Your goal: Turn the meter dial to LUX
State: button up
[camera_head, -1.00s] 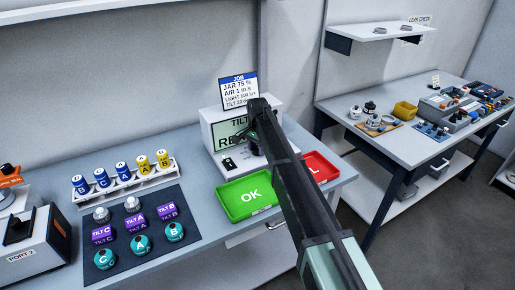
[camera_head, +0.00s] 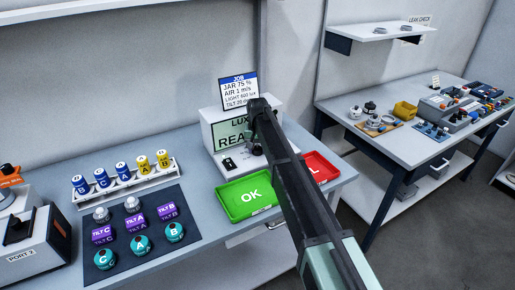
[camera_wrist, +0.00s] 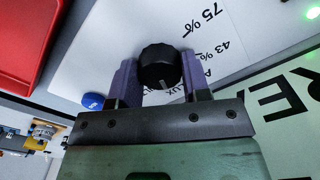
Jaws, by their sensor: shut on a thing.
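The meter (camera_head: 208,138) is a white box at the back of the bench. Its green display (camera_head: 228,134) shows LUX above a partly hidden word starting with REA. In the wrist view the black round dial (camera_wrist: 158,60) sits on the meter's white face, its pale pointer mark facing my gripper's palm. My gripper (camera_wrist: 157,78) is shut on the dial, one purple finger on each side. Printed labels beside the dial are partly covered. In the head view my arm hides the dial and part of the meter's right side.
A green OK tray (camera_head: 245,210) and a red tray (camera_head: 320,168) lie in front of the meter. A job card (camera_head: 238,92) stands above it. A dark mat (camera_head: 112,222) with several sensors and a rack (camera_head: 130,180) of bottles are to the left.

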aim_at(257, 148)
dwell(0.3)
jog(key=o, duration=0.9)
jog(key=shift+r, duration=0.1)
notch_tip(257, 148, up, 11)
jog(key=p, duration=1.1)
jog(key=shift+f, duration=0.2)
